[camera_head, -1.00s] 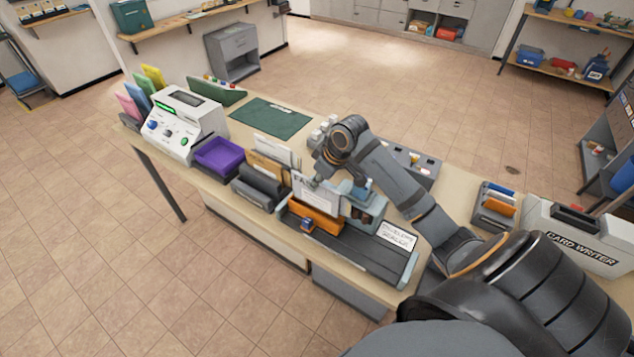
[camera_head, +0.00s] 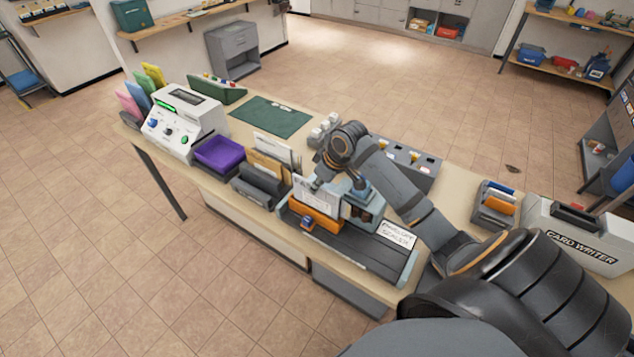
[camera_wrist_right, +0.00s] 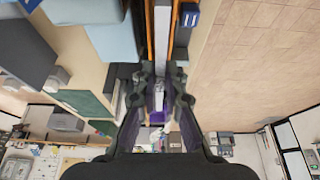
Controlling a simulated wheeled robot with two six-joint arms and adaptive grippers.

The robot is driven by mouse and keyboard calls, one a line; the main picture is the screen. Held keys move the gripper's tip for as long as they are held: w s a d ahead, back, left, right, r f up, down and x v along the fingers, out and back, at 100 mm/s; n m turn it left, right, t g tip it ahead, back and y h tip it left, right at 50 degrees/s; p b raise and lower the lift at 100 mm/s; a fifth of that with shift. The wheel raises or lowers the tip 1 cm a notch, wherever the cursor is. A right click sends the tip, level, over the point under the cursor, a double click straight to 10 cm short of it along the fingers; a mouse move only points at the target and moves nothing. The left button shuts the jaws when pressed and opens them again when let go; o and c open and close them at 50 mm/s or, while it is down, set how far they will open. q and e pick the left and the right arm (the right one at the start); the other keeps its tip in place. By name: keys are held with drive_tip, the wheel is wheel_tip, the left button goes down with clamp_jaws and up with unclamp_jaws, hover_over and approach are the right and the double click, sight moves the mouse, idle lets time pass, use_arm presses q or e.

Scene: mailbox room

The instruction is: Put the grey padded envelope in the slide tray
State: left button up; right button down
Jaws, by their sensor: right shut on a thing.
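My right gripper (camera_head: 316,184) is shut on the upper edge of a pale grey envelope (camera_head: 318,198), which stands upright. The envelope's lower part is inside the orange slide tray (camera_head: 316,221), which hides its bottom edge. In the right wrist view the envelope (camera_wrist_right: 162,35) shows as a thin strip running from the fingertips (camera_wrist_right: 160,80) between the tray's two orange walls (camera_wrist_right: 151,35). Whether it touches the tray floor cannot be told. The tray sits on the dark track of the envelope sealer (camera_head: 360,252), with a small blue knob (camera_head: 307,222) on its front. My left gripper is not in view.
A dark rack (camera_head: 258,187) with brown and white envelopes stands left of the sealer, then a purple bin (camera_head: 219,154) and a white machine (camera_head: 184,122). A card writer (camera_head: 580,235) is at the right. The green mat (camera_head: 270,117) is mostly clear.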

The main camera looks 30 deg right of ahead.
drive_tip(key=shift+f, duration=0.55)
drive_tip(key=shift+f, duration=0.1)
drive_tip(key=shift+f+b, duration=0.55)
drive_tip(key=shift+f, duration=0.5)
drive_tip(key=c, duration=1.3)
unclamp_jaws()
drive_tip(key=shift+c, duration=0.2)
wheel_tip(320, 180, up, 7)
drive_tip(key=p, duration=0.8)
drive_tip(key=shift+r, duration=0.15)
